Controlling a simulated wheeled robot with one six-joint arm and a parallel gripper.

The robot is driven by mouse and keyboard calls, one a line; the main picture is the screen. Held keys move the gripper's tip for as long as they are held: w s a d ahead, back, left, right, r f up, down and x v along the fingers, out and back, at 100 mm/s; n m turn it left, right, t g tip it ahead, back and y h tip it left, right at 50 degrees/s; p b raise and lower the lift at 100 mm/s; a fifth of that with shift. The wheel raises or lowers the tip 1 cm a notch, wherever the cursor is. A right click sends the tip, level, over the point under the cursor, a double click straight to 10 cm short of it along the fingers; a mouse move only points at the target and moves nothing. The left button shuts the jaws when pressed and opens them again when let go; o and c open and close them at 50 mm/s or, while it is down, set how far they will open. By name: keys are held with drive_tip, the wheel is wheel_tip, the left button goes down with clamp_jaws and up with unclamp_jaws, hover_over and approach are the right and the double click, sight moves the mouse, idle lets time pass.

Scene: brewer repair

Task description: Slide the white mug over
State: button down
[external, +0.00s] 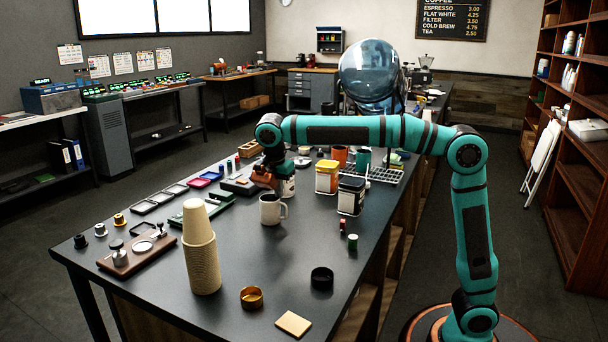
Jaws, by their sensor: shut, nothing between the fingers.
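The white mug (269,210) stands upright on the dark table, near its middle, with its handle to the right. My gripper (263,182) is low over the table, just behind and above the mug in the picture. Its orange fingers are shut and hold nothing. I cannot tell whether the fingers touch the mug or are apart from it.
A stack of paper cups (201,255) stands front left of the mug. A black-lidded canister (351,196) and a yellow canister (327,177) stand to its right. A black ring (322,278) and a gold ring (251,297) lie in front. The table between them is clear.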

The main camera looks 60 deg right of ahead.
drive_tip(key=shift+f, duration=0.4)
drive_tip(key=a, duration=1.7)
drive_tip(key=shift+f, duration=0.1)
wheel_tip(320, 180, up, 13)
drive_tip(key=a, duration=0.2)
drive_tip(key=shift+a, duration=0.1)
